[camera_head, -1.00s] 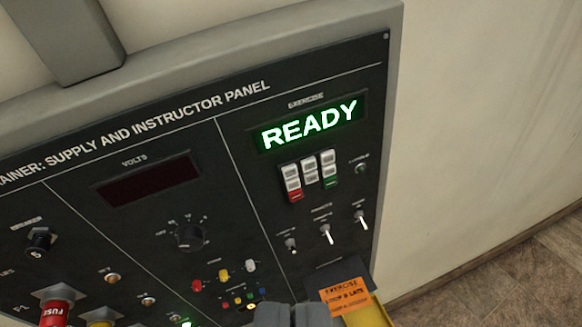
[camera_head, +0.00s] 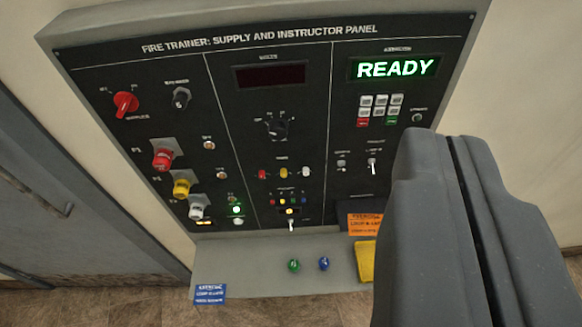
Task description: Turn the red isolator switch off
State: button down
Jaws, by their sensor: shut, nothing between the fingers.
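The red isolator switch (camera_head: 125,104) is a red rotary knob at the upper left of the black panel (camera_head: 230,140). Its handle is tilted, its upper end leaning right; the small position marks around it are too blurred to read. My gripper (camera_head: 462,150) is large in the right foreground, its two grey fingers shut together with nothing between them. It is well to the right of the red switch and apart from it. It hides the lower right part of the panel.
A black toggle breaker (camera_head: 181,97) sits just right of the red switch. Red (camera_head: 163,158), yellow (camera_head: 182,187) and white (camera_head: 198,208) fuse holders stick out below. A grey shelf (camera_head: 240,275) juts out under the panel, with a green and a blue knob. A grey door (camera_head: 70,200) stands left.

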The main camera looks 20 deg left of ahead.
aim_at(125, 101)
jog(key=z, duration=0.65)
jog(key=k, duration=1.2)
jog(key=u, duration=0.75)
jog(key=i, duration=1)
jog(key=z, duration=0.05)
